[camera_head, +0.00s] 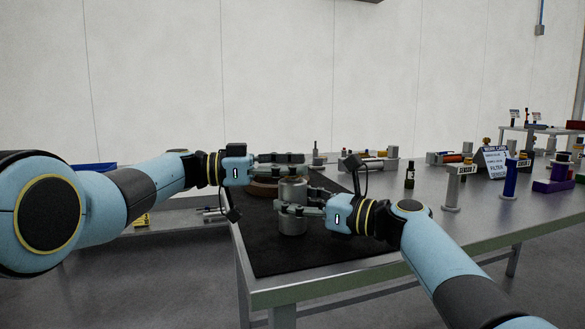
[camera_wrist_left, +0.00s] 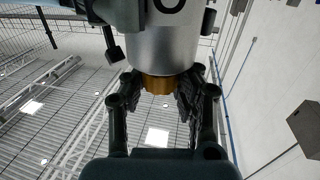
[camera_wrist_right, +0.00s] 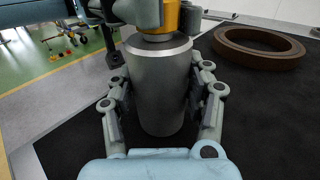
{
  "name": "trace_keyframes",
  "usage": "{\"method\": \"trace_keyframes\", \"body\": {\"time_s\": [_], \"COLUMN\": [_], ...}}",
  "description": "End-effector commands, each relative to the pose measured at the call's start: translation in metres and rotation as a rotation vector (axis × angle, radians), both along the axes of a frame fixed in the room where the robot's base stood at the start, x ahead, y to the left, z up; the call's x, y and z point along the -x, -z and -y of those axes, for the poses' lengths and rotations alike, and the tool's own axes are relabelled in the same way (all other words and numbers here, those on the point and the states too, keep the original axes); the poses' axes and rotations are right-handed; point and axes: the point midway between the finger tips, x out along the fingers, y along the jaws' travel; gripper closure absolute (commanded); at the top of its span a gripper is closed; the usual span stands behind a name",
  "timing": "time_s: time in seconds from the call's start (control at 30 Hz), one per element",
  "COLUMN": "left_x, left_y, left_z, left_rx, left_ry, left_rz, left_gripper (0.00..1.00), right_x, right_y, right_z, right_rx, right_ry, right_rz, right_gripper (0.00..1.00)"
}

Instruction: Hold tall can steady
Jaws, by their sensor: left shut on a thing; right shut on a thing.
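My right gripper (camera_head: 285,210) is shut around the can's body, one finger on each side. My left gripper (camera_head: 300,163) is level with the can's top, and its fingers are shut on the orange cap (camera_wrist_left: 160,84). In the head view the left fingers hide that cap.
A brown ring (camera_wrist_right: 255,62) lies on the mat behind the can. A small dark lantern-like item (camera_head: 409,176), a grey post (camera_head: 452,188), a blue post (camera_head: 510,180) and a sign (camera_head: 493,163) stand to the right. The mat's front part is clear.

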Motion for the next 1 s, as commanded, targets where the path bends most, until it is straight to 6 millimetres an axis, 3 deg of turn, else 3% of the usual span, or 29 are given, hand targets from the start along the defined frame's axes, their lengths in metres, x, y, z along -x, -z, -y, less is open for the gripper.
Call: {"method": "trace_keyframes", "body": {"time_s": [0.87, 0.9, 1.0], "left_x": [-0.0007, -0.0007, -0.0006], "left_y": [0.0051, 0.0051, 0.0045], "left_z": [-0.0046, -0.0046, -0.0041], "left_rx": [-0.007, -0.007, -0.006], "left_ry": [0.0, 0.0, 0.001], "left_rz": [-0.007, -0.007, -0.007], "left_gripper": [1.0, 0.73, 0.6], "right_x": [0.0001, 0.0, 0.0], "right_y": [-0.0002, -0.0002, -0.0002], "right_z": [0.0013, 0.0013, 0.0011], "right_rx": [-0.001, -0.001, -0.001], "right_ry": [0.0, 0.0, 0.0], "right_rz": [0.001, 0.001, 0.001], "right_gripper": [0.85, 0.85, 0.85]}}
